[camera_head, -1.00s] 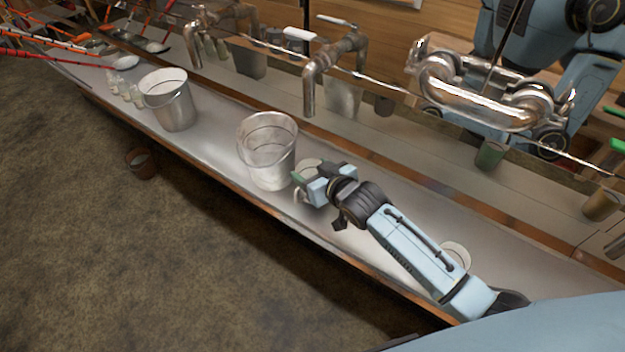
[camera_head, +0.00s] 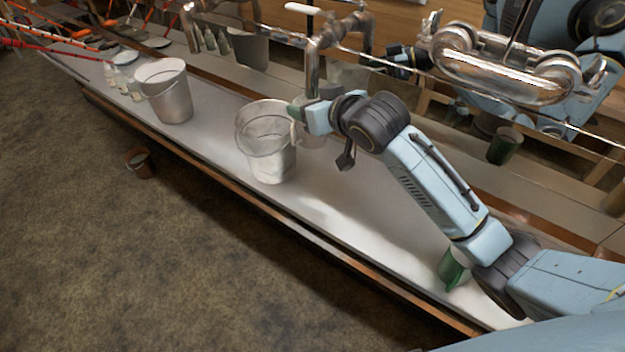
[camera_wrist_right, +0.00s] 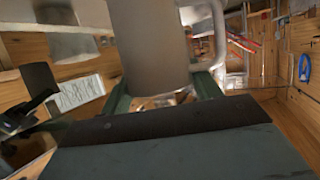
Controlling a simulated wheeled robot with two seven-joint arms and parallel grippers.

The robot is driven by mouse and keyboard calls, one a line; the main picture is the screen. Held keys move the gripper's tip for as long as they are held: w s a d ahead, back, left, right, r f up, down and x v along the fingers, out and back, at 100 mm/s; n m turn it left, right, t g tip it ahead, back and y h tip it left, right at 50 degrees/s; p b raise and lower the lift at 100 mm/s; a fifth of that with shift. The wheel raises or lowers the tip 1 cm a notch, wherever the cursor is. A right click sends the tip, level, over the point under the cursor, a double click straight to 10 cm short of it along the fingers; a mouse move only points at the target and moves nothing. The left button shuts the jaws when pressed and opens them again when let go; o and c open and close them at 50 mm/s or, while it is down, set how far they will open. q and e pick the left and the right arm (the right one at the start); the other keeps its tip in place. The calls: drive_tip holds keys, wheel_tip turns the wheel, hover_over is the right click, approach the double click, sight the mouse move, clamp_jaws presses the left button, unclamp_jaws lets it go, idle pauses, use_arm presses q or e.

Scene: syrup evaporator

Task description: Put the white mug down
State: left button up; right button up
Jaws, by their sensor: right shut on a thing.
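My right gripper (camera_head: 297,112) is shut on the white mug (camera_head: 312,135), just right of the nearer metal bucket (camera_head: 268,160). In the head view, the gripper and wrist hide much of the mug. In the right wrist view the mug (camera_wrist_right: 150,45) is a large pale cylinder between the green fingers. I cannot tell whether the mug's base touches the metal counter (camera_head: 340,215). My left gripper is not in view.
A second metal bucket (camera_head: 168,98) stands farther left, with small glass bottles (camera_head: 125,75) beyond it. Pipes and a tap (camera_head: 312,70) stand behind the gripper. Counter between bucket and green cup is clear.

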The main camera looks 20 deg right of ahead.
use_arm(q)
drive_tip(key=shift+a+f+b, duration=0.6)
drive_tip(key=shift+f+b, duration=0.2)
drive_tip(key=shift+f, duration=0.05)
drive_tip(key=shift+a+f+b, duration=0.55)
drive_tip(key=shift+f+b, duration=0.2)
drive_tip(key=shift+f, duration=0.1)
use_arm(e)
drive_tip(key=shift+f, duration=8)
drive_tip(key=shift+f, duration=0.1)
drive_tip(key=o, duration=1.3)
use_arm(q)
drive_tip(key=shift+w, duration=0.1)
